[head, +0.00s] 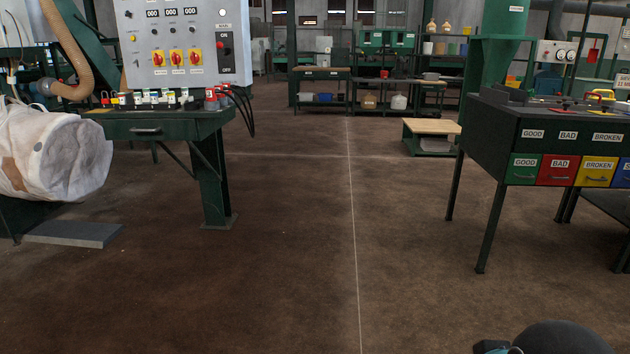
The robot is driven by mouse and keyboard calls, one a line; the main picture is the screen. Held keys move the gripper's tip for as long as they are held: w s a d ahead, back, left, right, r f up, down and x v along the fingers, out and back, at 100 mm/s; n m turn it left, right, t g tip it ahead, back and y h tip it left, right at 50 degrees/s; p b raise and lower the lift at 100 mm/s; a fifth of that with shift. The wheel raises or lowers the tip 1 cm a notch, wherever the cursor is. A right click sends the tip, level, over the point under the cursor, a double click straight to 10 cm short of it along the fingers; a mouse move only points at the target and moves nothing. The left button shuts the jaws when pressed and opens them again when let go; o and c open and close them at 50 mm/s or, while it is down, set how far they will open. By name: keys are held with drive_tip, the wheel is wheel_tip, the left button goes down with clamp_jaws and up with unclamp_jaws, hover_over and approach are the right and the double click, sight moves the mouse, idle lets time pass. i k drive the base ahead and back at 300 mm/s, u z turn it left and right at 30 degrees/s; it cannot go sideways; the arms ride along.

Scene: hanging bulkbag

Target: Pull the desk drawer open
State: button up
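A green desk (205,122) stands at the left below a grey control panel. Its drawer (115,130) has a dark front with a pale bar handle (146,130) and looks shut, flush with the desk. A rounded dark part of my own arm shows at the bottom right edge, far from the desk. My gripper's fingers are not in view.
The control panel (190,40) has knobs and hanging black cables. A dark cabinet (500,130) with labelled coloured drawers stands right. The middle floor is clear.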

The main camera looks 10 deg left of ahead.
sight(163, 129)
drive_tip(key=u, duration=0.15)
drive_tip(key=i, duration=1.65)
drive_tip(key=u, duration=1.45)
drive_tip(key=i, duration=0.95)
drive_tip(key=u, duration=0.95)
